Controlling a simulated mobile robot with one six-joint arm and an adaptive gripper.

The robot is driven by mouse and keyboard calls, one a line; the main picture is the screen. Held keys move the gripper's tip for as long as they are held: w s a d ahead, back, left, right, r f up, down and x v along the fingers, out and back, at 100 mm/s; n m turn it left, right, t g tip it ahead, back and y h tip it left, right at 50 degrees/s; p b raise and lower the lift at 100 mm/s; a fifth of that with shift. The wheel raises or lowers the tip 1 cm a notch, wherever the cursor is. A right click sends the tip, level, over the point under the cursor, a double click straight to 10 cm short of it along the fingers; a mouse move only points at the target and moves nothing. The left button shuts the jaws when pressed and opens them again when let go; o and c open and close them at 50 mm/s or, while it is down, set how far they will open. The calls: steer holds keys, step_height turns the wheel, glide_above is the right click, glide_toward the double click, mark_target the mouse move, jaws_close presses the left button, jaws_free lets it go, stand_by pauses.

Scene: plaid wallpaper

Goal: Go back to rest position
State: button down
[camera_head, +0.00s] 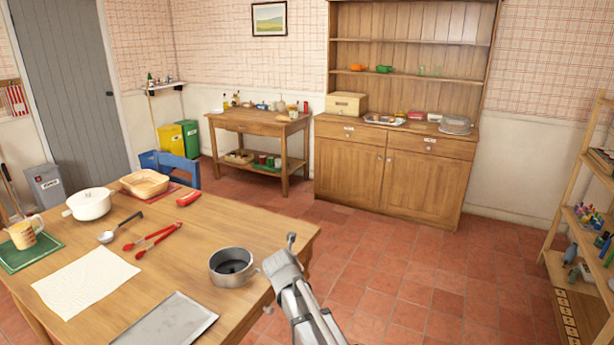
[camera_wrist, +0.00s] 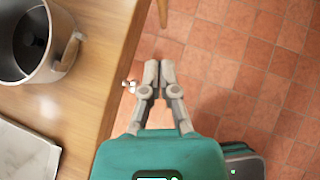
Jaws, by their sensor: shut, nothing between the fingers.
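My gripper (camera_wrist: 159,72) shows in the wrist view with its two grey fingers together and nothing between them. It hangs over the red tiled floor just past the right edge of the wooden table (camera_wrist: 88,100). In the head view my grey arm reaches up from the bottom to the table's right edge, and the fingers cannot be made out clearly there. A metal pot (camera_head: 231,281) stands on the table close to the left of my arm. The pot also shows at the upper left of the wrist view (camera_wrist: 62,55), apart from the fingers.
The table holds a grey tray (camera_head: 166,322), a white cloth (camera_head: 86,282), red tongs (camera_head: 152,240), a ladle (camera_head: 107,237), a white pot (camera_head: 90,204) and a basket (camera_head: 145,183). A wooden cabinet (camera_head: 347,170) stands behind. Tiled floor (camera_head: 420,270) is clear to the right, before a shelf (camera_head: 556,262).

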steer(key=s+d+r+m+g+p, duration=0.2)
steer(key=s+d+m+g+p, duration=0.2)
steer(key=s+d+m, duration=0.7)
steer(key=s+d+r+m+g+p, duration=0.3)
steer(key=s+d+m+p, duration=0.3)
steer(key=m, duration=1.7)
steer(key=s+d+g, duration=0.1)
steer(key=s+d, duration=0.4)
steer(key=d, duration=0.2)
steer(key=shift+m+g+y, duration=0.3)
steer(key=shift+g+y, duration=0.1)
